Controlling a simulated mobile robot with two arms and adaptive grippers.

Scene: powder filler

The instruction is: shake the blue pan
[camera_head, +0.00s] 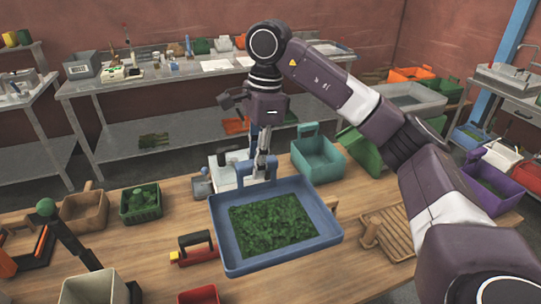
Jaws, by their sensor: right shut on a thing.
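The blue pan (225,249) is a wide rectangular tray in the middle of the camera_head view. Dark green leafy bits (270,222) cover much of its floor. My right gripper (262,172) points down and is shut on the pan's upright handle at its far side. The pan's near edge is toward me, and it appears to be over the wooden table; I cannot tell how high. My left gripper is not in view.
A white device (226,178) stands behind the pan. A teal bin (318,157) is behind right, a wooden rack (385,235) right, a red-and-black tool (195,250) left. A green basket (141,204) and brown box (84,208) stand farther left. Bare table shows between them.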

